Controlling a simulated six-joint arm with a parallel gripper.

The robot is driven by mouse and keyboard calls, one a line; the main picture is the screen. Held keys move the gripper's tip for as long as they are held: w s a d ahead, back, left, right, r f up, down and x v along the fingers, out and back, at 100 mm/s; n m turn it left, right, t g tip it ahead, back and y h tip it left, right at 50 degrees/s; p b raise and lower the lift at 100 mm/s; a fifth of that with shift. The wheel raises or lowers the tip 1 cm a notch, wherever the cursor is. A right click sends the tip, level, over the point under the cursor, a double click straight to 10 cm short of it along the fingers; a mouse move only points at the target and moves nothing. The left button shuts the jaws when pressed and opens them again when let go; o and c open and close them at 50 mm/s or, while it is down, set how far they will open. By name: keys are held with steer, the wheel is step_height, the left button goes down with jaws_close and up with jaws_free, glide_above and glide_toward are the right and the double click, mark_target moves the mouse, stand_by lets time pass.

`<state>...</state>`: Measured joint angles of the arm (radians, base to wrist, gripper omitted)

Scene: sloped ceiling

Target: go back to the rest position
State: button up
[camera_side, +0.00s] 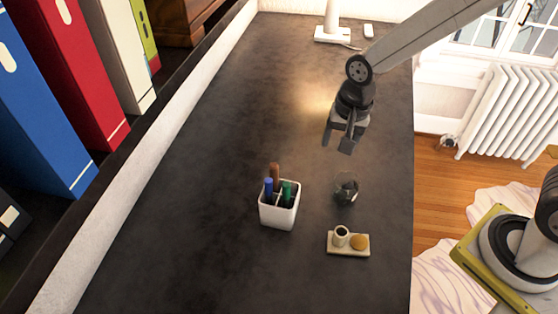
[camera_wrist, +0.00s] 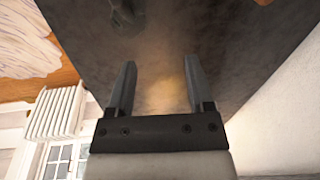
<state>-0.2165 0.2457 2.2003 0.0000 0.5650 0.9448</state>
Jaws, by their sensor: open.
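My gripper (camera_side: 339,143) is open and empty above the dark desk (camera_side: 190,190) in the side view. Its two fingers (camera_wrist: 158,88) also show apart in the wrist view, with only bare desk surface between them. A white pen cup (camera_side: 279,213) with several markers stands on the desk, below and left of my gripper in the side view. A dark, glassy round object (camera_side: 346,189) sits below my gripper; I cannot tell exactly what it is. A small pale tray (camera_side: 348,251) with a little cylinder and a round tan piece lies nearer the camera.
A white lamp-like stand (camera_side: 332,32) and a small white item (camera_side: 368,31) are at the far end. Binders (camera_side: 40,100) line a shelf on the left. A radiator (camera_side: 510,110) stands beyond the desk's right edge. The left half of the desk is clear.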

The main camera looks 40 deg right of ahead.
steer(key=s+d+n+t, duration=0.1)
steer(key=s+d+n, duration=0.7)
steer(key=shift+f, duration=0.35)
